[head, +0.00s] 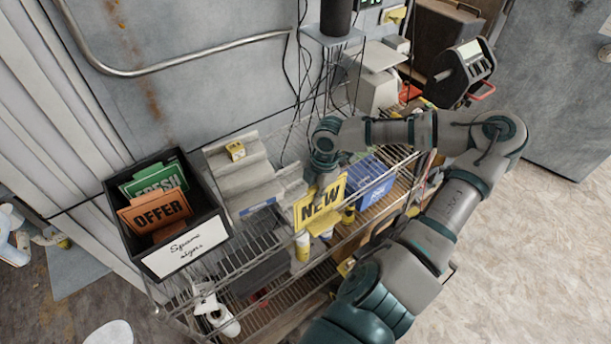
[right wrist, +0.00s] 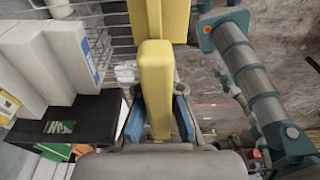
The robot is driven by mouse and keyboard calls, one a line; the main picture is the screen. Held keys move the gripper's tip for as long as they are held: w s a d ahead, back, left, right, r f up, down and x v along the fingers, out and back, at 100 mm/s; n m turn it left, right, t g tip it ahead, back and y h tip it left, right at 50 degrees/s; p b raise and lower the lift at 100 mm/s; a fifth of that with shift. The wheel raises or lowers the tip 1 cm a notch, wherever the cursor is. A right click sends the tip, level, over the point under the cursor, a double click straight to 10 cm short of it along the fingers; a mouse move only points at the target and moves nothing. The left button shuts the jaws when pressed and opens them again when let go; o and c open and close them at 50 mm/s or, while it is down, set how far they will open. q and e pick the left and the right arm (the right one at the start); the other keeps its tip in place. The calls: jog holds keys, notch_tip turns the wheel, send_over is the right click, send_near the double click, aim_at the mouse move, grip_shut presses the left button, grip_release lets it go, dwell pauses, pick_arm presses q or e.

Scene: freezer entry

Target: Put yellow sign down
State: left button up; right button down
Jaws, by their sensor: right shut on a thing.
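The yellow sign (head: 320,204) reads NEW and hangs from my right gripper (head: 326,178) in front of the wire shelf. In the right wrist view the yellow sign (right wrist: 156,80) stands between the two blue finger pads of my right gripper (right wrist: 158,118), which is shut on it. The black box also shows at the left of the right wrist view (right wrist: 92,120). My left gripper does not show.
The wire shelf (head: 262,246) stands against the grey wall and holds stepped grey blocks (head: 240,172), a blue box (head: 371,182) and bottles. A scale (head: 376,88) and cables are behind. The floor at the right (head: 520,250) is clear.

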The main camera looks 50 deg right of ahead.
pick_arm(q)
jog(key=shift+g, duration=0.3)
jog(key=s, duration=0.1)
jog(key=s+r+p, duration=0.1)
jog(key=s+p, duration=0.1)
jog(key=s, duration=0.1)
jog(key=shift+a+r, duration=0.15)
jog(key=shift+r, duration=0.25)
pick_arm(e)
jog(key=w+d+f, duration=0.2)
jog(key=w+d, duration=0.2)
jog(key=d, duration=0.2)
jog(key=w+d+f, duration=0.2)
jog(key=w+d, duration=0.2)
jog(key=d, duration=0.2)
jog(key=shift+d+f, duration=0.3)
jog(key=shift+f, duration=0.05)
jog(key=c, duration=1.3)
grip_release()
jog(key=shift+s+d+f, duration=0.1)
jog(key=shift+d, duration=0.05)
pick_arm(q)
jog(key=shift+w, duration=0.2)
pick_arm(e)
jog(key=shift+d, duration=0.1)
